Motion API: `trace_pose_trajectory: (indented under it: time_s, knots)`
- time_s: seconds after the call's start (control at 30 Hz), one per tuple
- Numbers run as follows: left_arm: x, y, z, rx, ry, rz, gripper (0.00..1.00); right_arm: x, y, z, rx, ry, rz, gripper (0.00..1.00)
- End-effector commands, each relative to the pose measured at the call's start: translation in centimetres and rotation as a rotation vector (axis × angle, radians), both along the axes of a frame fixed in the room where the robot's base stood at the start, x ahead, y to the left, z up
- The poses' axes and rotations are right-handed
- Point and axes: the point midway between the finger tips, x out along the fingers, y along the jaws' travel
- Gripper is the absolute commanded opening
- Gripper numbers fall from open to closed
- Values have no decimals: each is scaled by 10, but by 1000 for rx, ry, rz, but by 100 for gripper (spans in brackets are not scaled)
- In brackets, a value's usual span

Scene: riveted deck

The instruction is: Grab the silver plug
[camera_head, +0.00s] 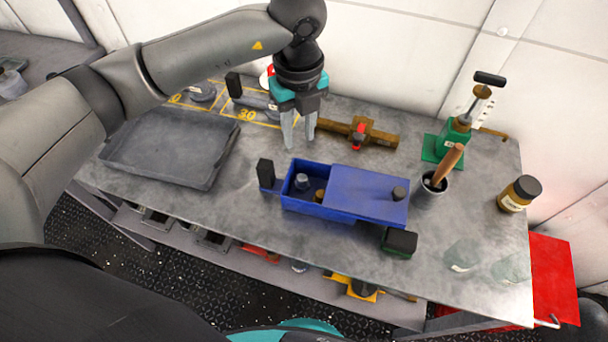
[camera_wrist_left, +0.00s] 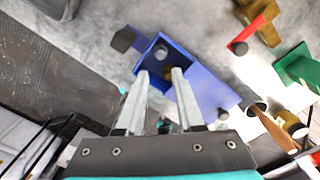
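The silver plug (camera_head: 302,182) is a small grey piece inside the open left part of the blue box (camera_head: 345,212). A brass-coloured piece (camera_head: 319,196) sits beside it in the same compartment. In the left wrist view the plug (camera_wrist_left: 161,51) shows near the far end of the open compartment. My left gripper (camera_head: 299,144) points down above and behind the box, with its fingers apart and nothing between them. In the left wrist view its fingertips (camera_wrist_left: 160,71) appear over the compartment. My right gripper is not in view.
The blue lid (camera_head: 365,190) covers the box's right part. A grey tray (camera_head: 175,150) lies left. A brown clamp (camera_head: 372,135) is behind; a dark cup (camera_head: 430,188) with a wooden handle, a jar (camera_head: 515,196) and clear glasses (camera_head: 463,256) stand right.

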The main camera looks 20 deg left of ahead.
Motion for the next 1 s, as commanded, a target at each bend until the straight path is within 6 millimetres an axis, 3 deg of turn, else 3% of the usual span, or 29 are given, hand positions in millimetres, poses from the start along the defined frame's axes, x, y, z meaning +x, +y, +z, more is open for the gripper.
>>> trace_pose_trajectory:
  time_s: [0.13,0.3,0.57,0.8,1.0]
  knots:
    - [-1,0,-35,-1,6,-1,36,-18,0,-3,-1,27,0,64]
    - [-1,-1,-63,-3,2,-2,36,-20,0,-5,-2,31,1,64]
    - [-3,-3,-82,-3,2,-4,36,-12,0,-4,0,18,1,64]
    - [-7,-6,-117,-4,3,-2,36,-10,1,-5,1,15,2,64]
    - [-6,-7,-126,-6,0,-4,36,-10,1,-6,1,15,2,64]
